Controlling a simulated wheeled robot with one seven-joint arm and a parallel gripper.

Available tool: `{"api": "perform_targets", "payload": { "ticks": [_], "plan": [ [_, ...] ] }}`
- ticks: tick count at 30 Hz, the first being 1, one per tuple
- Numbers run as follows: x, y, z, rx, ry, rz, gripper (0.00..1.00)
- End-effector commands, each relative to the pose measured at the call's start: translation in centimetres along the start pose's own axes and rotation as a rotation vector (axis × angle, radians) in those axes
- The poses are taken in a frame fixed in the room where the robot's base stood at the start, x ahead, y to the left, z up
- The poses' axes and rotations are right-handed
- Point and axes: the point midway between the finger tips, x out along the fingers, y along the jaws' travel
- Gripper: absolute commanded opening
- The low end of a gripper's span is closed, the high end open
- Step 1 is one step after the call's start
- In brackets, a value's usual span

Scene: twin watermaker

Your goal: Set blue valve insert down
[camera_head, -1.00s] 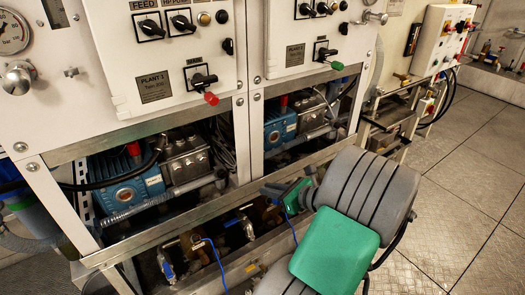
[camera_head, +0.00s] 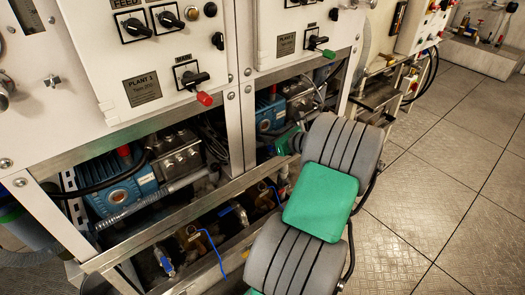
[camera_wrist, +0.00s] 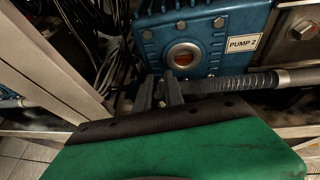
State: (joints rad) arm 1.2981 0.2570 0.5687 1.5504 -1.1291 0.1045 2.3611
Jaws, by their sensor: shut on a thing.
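My gripper (camera_wrist: 160,92) shows in the wrist view as two dark grey fingers close together, just beyond the green housing of my wrist. They are in front of the blue pump marked PUMP 2 (camera_wrist: 225,38), below its round sight glass and left of the ribbed grey hose (camera_wrist: 228,84). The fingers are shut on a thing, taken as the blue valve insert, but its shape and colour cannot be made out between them. In the head view my gripper (camera_head: 280,144) is at the right-hand bay opening, mostly hidden by my arm.
Several valves with blue handles (camera_head: 164,263) sit in the low trough behind the metal rail (camera_head: 180,230). A white frame post (camera_wrist: 58,58) stands close on the left in the wrist view. Another blue pump (camera_head: 122,190) fills the left bay. Open floor (camera_head: 440,170) lies right.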

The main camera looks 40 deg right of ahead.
Motion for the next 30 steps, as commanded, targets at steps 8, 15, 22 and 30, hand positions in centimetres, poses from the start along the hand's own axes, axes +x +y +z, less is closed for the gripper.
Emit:
{"api": "perform_targets", "payload": {
  "ticks": [8,15,22,30],
  "plan": [
    [2.3,-0.4,-1.5,0.003,0.0,-0.003,0.0],
    [3.9,-0.3,-5.7,0.005,0.001,-0.002,0.0],
    [4.8,-0.5,-5.6,0.0,0.0,-0.004,0.0],
    [4.8,-0.5,-5.9,0.001,0.0,-0.003,0.21]
  ]
}}
